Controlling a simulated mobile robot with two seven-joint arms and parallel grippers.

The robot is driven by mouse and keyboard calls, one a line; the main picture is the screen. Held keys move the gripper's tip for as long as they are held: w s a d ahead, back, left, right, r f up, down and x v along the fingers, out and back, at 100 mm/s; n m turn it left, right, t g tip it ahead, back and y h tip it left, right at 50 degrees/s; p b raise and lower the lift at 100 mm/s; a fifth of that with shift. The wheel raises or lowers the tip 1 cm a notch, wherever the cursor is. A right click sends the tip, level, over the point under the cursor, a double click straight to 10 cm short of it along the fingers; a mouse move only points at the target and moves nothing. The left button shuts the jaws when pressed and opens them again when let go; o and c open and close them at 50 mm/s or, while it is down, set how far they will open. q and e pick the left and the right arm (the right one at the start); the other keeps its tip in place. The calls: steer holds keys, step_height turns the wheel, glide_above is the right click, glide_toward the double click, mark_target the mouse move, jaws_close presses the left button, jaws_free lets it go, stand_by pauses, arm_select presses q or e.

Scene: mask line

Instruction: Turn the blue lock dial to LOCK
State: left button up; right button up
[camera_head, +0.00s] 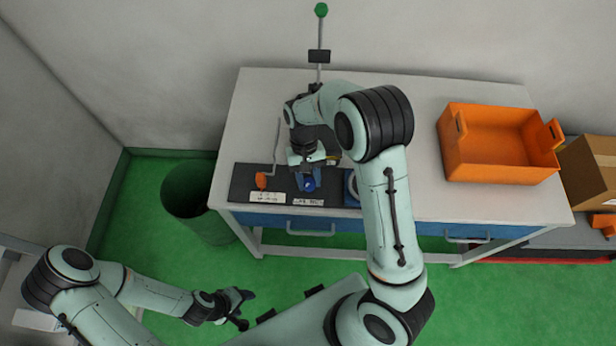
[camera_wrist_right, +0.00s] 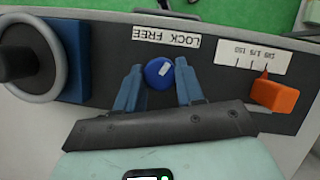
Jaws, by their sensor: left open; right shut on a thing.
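The blue lock dial (camera_head: 309,184) sits on a dark panel at the front of the table. In the right wrist view the dial (camera_wrist_right: 159,73) is round with a white mark, beside a label reading LOCK FREE (camera_wrist_right: 167,37), which appears upside down there. My right gripper (camera_head: 308,181) is over the panel; its blue fingers (camera_wrist_right: 157,88) are on either side of the dial and shut on it. The white mark is tilted, and I cannot tell exactly which word it points to. My left gripper (camera_head: 243,308) is open and empty, low over the floor at the front left.
An orange lever (camera_head: 261,181) with a scale label stands left of the dial in the head view. An orange crate (camera_head: 500,176) is at the table's right. A green bin (camera_head: 190,199) stands left.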

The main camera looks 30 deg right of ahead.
steer(key=shift+d+m+t+y, duration=0.1)
steer(key=shift+m+t+y, duration=0.3)
steer(key=shift+m, duration=1.3)
steer(key=o, duration=1)
arm_select(q)
steer(key=shift+w+r+p, duration=0.85)
steer(key=shift+w+r, duration=0.35)
steer(key=shift+r, duration=0.05)
arm_select(e)
steer(key=v, duration=1.3)
steer(key=shift+w+d+r, duration=0.1)
steer(key=shift+w+d, duration=0.05)
steer(key=shift+d, duration=0.15)
